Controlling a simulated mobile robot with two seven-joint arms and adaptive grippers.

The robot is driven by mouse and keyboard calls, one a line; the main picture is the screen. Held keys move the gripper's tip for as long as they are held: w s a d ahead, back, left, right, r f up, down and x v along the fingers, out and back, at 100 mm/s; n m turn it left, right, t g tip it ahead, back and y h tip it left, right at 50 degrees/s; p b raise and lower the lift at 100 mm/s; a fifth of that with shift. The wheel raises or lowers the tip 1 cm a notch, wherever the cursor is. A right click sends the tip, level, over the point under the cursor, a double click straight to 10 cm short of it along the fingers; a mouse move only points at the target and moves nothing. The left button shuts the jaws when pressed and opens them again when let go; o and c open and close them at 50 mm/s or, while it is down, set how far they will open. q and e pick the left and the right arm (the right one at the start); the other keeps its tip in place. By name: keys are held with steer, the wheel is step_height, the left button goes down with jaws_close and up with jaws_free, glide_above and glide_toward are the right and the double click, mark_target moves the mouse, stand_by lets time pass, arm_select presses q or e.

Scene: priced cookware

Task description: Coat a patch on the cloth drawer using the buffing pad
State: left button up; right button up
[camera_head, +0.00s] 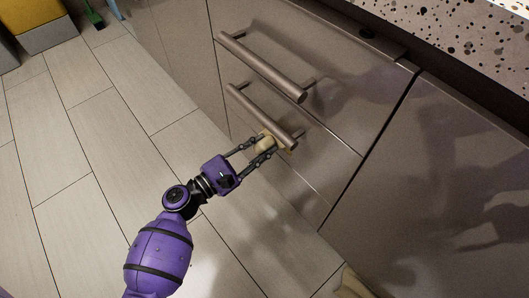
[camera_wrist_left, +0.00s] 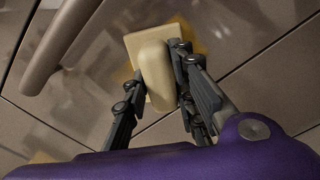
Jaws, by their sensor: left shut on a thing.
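My left gripper (camera_head: 264,147) is shut on the buffing pad (camera_head: 265,143), a pale tan block. In the left wrist view the pad (camera_wrist_left: 156,72) has a rounded grip between the fingers and a flat square base facing the drawer front. A yellowish patch (camera_wrist_left: 192,36) shows on the brown-grey front around the base's edges. The pad is at the drawer front (camera_head: 300,157), just below the lower bar handle (camera_head: 262,117); whether it touches cannot be told. Which drawer is the cloth drawer cannot be told. My right gripper is not in view.
An upper bar handle (camera_head: 263,66) sticks out above the lower one. A speckled countertop (camera_head: 440,35) overhangs at top right. A plain cabinet panel (camera_head: 440,190) stands to the right. The tiled floor (camera_head: 75,160) is mostly clear; a beige object (camera_head: 352,284) shows at the bottom edge.

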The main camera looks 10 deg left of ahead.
arm_select(q)
steer(key=w+a+b, duration=0.2)
steer(key=w+a, duration=0.4)
steer(key=a, duration=0.2)
steer(key=shift+w+b, duration=0.2)
steer(key=shift+b, duration=0.2)
stand_by(0.7)
steer(key=shift+a, duration=0.1)
steer(key=v, duration=0.6)
steer(key=shift+p, duration=0.4)
steer(key=shift+s, duration=0.1)
steer(key=v, duration=0.3)
steer(key=shift+r, duration=0.1)
